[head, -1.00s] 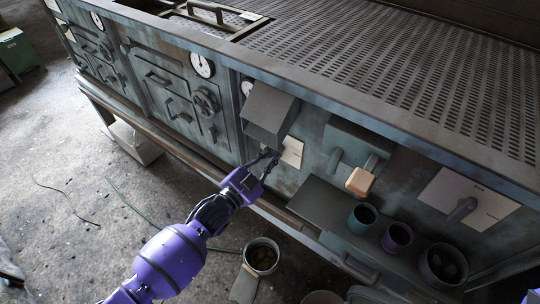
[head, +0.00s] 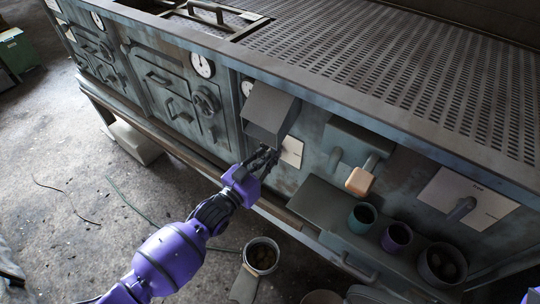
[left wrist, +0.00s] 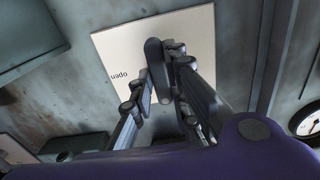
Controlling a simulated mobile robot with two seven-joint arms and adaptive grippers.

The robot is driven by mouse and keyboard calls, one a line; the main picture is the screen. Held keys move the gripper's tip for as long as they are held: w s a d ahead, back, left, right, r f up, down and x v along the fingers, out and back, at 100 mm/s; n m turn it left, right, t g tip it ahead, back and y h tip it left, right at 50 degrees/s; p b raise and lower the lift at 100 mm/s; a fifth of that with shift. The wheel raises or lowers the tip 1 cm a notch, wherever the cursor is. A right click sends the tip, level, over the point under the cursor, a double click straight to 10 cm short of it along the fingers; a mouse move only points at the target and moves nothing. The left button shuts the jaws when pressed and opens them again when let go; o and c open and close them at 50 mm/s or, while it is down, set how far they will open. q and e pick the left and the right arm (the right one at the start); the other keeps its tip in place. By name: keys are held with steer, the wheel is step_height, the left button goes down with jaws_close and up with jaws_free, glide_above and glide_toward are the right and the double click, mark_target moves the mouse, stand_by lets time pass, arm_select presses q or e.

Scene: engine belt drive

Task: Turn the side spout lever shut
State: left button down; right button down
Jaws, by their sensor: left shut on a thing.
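A dark grey lever (left wrist: 155,68) stands in front of a pale plate (left wrist: 110,45) marked "open" in the left wrist view. In the head view the same plate (head: 292,152) shows under a dark boxy hood (head: 270,114); the lever there is mostly hidden by my fingers. My left gripper (head: 266,156) is shut on the lever, one finger on each side of it, as the left wrist view (left wrist: 162,85) shows. My right gripper is not in view.
A shelf holds a teal cup (head: 362,218), a purple cup (head: 396,237) and a dark pot (head: 442,264). A bucket (head: 262,256) stands below.

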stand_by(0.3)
arm_select(q)
steer(key=c, duration=1.7)
jaws_free()
steer(key=v, duration=1.2)
